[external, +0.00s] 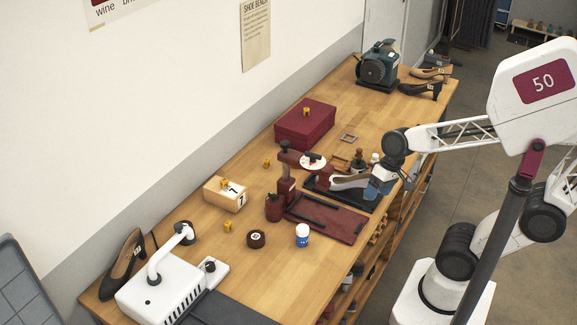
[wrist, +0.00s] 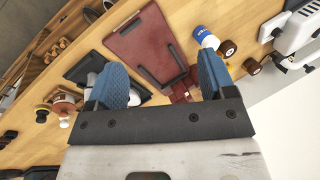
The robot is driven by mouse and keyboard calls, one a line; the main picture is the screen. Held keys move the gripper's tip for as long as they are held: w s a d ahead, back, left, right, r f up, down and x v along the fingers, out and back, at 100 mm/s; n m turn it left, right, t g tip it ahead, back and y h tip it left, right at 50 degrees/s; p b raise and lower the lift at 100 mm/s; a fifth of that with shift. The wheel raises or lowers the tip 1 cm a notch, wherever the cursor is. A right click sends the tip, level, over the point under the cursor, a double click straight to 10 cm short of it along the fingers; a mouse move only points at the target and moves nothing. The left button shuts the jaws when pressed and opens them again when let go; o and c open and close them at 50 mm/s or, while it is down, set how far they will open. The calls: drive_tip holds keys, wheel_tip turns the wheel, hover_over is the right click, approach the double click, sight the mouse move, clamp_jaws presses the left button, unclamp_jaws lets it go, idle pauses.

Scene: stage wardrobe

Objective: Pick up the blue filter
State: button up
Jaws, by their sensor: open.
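The blue filter looks to be the small blue and white cylinder (external: 302,235), standing on the workbench by the near end of the dark red board. In the wrist view the blue and white cylinder (wrist: 207,39) lies beyond the right finger, near the top. My gripper (external: 375,189) is over the right side of the bench, beside a black tray, up and right of the cylinder and apart from it. In the wrist view its blue fingers (wrist: 162,78) are spread wide, with nothing held between them.
A black tray (external: 352,199) lies beneath the gripper. A dark roll (external: 256,239), a wooden box (external: 225,195) and a white machine (external: 160,292) are left of the cylinder.

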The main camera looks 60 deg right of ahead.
drive_tip(key=w+a+f+m+y, duration=0.4)
drive_tip(key=a+m, duration=0.2)
drive_tip(key=m+t+y, duration=0.3)
drive_tip(key=m+t, duration=0.2)
drive_tip(key=m, duration=0.7)
approach(302, 234)
drive_tip(key=s+a+r, duration=0.1)
drive_tip(key=s+a, duration=0.1)
drive_tip(key=w+f+m, duration=0.1)
drive_tip(key=d+f+m+t, duration=0.1)
drive_tip(key=m, duration=0.1)
drive_tip(key=w+f+m+t, duration=0.1)
drive_tip(key=f, duration=0.1)
drive_tip(key=shift+w+d+m+h, duration=0.2)
drive_tip(key=shift+w+m+h, duration=0.1)
drive_tip(key=shift+w, duration=0.05)
drive_tip(key=shift+w+d+f+m, duration=0.15)
drive_tip(key=shift+w+f+m, duration=0.05)
drive_tip(key=shift+f+m, duration=0.2)
drive_tip(key=shift+r+t, duration=0.1)
drive_tip(key=shift+t, duration=0.2)
drive_tip(key=shift+x, duration=1.3)
